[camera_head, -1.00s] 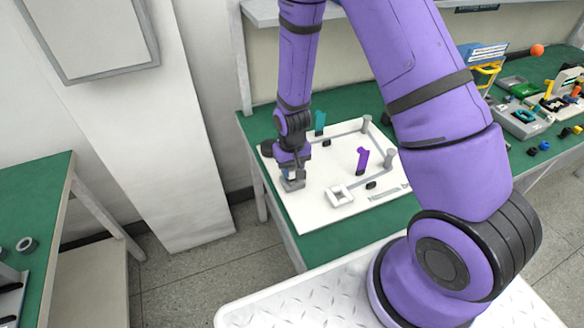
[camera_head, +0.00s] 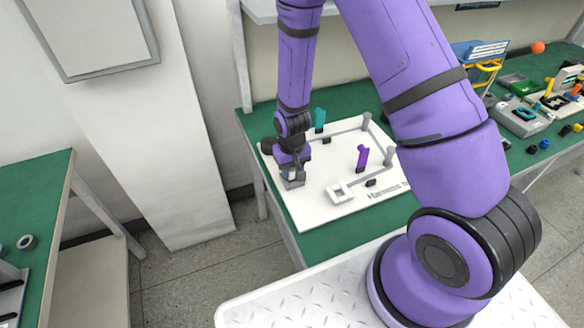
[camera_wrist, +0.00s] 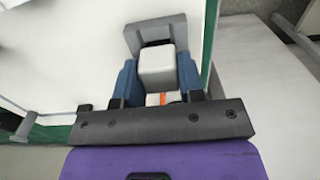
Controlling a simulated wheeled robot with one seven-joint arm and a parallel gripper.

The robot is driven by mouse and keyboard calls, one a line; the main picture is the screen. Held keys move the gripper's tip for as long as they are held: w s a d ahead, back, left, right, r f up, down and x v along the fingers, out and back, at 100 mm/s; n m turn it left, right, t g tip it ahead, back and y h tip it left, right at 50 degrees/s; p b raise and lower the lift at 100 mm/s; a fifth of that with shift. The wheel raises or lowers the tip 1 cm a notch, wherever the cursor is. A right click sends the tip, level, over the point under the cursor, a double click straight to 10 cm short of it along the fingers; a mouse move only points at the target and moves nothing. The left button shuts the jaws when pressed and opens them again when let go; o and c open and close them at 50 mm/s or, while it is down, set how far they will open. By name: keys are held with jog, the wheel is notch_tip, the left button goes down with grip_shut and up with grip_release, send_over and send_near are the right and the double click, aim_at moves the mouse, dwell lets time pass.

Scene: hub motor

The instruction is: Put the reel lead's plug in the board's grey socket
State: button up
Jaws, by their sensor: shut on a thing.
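My gripper (camera_head: 292,171) is low over the near-left corner of the white board (camera_head: 310,213). In the wrist view its two blue fingers (camera_wrist: 159,80) are shut on a pale, box-shaped plug (camera_wrist: 158,67), with a small orange and white part behind it. The grey socket (camera_wrist: 152,31) lies around the plug's far end in the wrist view; its grey edge also shows under my gripper in the head view (camera_head: 293,183). I cannot tell how deep the plug sits in it. The lead's grey run (camera_head: 347,132) lies along the board.
A purple upright piece (camera_head: 362,157), a teal one (camera_head: 320,118) and grey posts (camera_head: 366,121) stand on the board. A white square frame (camera_head: 339,194) lies near its front. The green table (camera_head: 340,231) holds other fixtures at far right. A second green table (camera_head: 40,200) stands left.

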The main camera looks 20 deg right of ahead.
jog(key=shift+f, duration=0.35)
dwell(0.3)
jog(key=o, duration=1)
notch_tip(320, 180, up, 11)
jog(key=shift+f, duration=0.1)
